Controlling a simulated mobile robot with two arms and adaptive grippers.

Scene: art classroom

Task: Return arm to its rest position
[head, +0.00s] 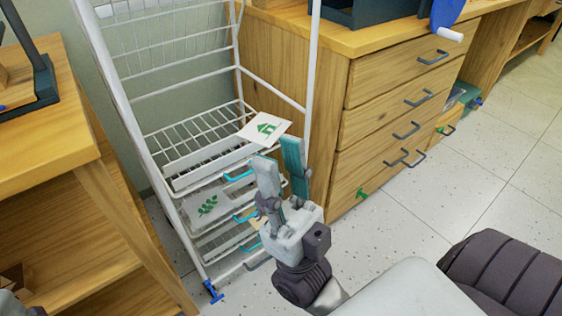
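My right gripper (279,153) is in front of the white wire rack (158,165), pointing up and away. Its two fingers stand apart with nothing seen between them, so it is open. A white card with a green house print (264,130) lies just beyond the fingertips, at the edge of a rack shelf; I cannot tell if a fingertip touches it. My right arm (325,292) comes in from the lower right. My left gripper is not in view.
A card with a green leaf print (207,205) lies on a lower shelf of the rack. A wooden desk (45,150) stands at left. A wooden drawer cabinet (392,130) with grey handles is close right of the gripper. Speckled floor (440,205) is clear at right.

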